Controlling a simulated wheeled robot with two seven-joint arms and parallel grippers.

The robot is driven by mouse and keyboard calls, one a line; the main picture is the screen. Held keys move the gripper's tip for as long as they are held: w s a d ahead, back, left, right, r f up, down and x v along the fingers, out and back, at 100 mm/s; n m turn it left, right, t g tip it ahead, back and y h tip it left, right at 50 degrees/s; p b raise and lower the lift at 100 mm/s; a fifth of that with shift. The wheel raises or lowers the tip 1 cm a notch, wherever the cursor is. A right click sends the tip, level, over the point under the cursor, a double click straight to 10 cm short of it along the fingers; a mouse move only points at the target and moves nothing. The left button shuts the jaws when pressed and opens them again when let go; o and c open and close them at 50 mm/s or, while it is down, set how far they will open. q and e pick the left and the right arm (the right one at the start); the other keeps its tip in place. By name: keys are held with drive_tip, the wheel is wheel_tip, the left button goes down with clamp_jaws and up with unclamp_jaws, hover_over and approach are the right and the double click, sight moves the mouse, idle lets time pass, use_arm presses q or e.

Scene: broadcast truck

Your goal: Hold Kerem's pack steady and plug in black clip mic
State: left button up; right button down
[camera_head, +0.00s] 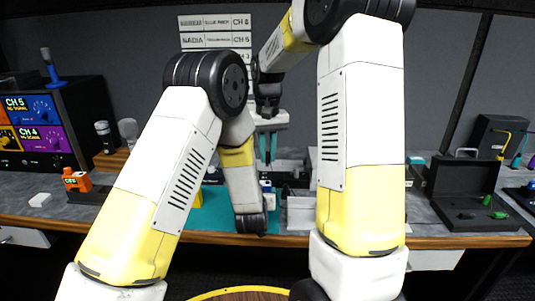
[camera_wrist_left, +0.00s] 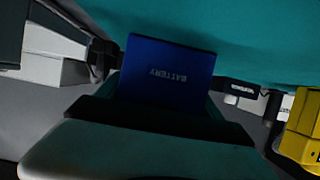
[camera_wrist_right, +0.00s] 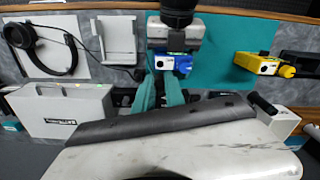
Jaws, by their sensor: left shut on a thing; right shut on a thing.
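A blue pack (camera_wrist_right: 181,65) is by the near edge of the teal mat in the right wrist view. Its face lettered BATTERY (camera_wrist_left: 168,74) fills the middle of the left wrist view. My left gripper (camera_wrist_right: 176,46) is shut on this pack; its fingertips are mostly hidden. My right gripper (camera_head: 267,150) points down over the bench in the head view, with teal fingers nearly together. It also shows in the right wrist view (camera_wrist_right: 159,92), close beside the pack. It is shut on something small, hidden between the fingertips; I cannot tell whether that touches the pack.
A yellow pack (camera_wrist_right: 264,65) lies on the teal mat (camera_wrist_right: 226,37). A black headset (camera_wrist_right: 45,45), a pale tray (camera_wrist_right: 119,40) and a grey case (camera_wrist_right: 62,112) are left of it. An open black case (camera_head: 466,190) stands at the right.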

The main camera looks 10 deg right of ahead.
sight(268, 163)
idle(0.3)
drive_tip(key=shift+f, duration=2.55)
drive_tip(key=shift+f, duration=1.15)
drive_tip(key=c, duration=1.3)
unclamp_jaws()
wheel_tip(268, 163, up, 12)
